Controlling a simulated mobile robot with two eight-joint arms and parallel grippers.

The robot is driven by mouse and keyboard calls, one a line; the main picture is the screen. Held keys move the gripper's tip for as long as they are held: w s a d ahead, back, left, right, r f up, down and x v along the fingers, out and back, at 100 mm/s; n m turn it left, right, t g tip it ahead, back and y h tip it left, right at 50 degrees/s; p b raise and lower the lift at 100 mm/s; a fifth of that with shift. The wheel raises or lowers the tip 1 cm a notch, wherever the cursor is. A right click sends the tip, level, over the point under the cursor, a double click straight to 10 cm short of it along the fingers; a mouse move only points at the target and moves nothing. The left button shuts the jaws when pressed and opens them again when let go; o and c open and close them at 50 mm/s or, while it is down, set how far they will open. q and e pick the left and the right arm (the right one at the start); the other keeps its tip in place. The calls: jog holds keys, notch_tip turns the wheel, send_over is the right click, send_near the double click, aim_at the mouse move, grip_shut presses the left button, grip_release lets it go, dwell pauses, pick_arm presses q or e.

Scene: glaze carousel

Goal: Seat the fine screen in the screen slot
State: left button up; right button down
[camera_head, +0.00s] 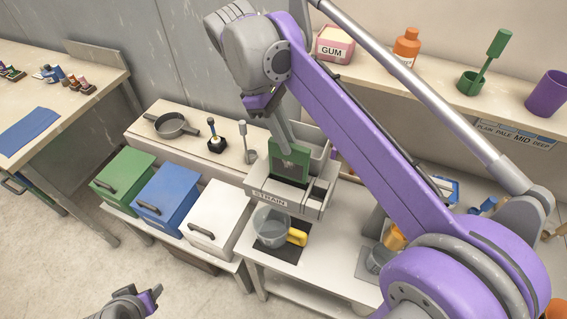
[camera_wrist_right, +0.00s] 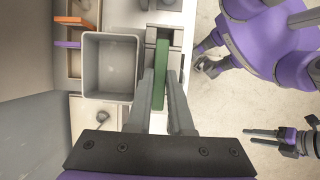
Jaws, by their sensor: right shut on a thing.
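A green-framed screen with a dark mesh panel (camera_head: 289,160) stands upright at the strain stand, whose pale front bears the label STRAIN (camera_head: 268,197). My right gripper (camera_head: 284,138) is shut on the screen's top and points down. In the right wrist view the screen (camera_wrist_right: 162,72) is a narrow green strip between the two fingers (camera_wrist_right: 165,95). Its lower edge and the slot are hidden, so I cannot tell whether it is in the slot. My left gripper (camera_head: 148,299) is low at the front left, empty; its fingers look apart in the right wrist view (camera_wrist_right: 264,137).
A clear jug with a yellow handle (camera_head: 270,228) stands below the strain stand. A grey bin (camera_wrist_right: 110,65) is beside the screen, with orange (camera_wrist_right: 73,20) and purple (camera_wrist_right: 67,44) pieces farther left. Green (camera_head: 124,175), blue (camera_head: 167,193) and white (camera_head: 216,214) lidded boxes stand left of the stand.

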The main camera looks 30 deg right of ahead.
aim_at(285, 157)
jog(key=shift+s+f, duration=0.1)
jog(key=shift+f, duration=3.1)
jog(key=c, duration=0.8)
grip_release()
jog(key=shift+r, duration=0.2)
jog(key=p+v, duration=0.1)
jog(key=v, duration=1.1)
jog(key=shift+f, duration=0.1)
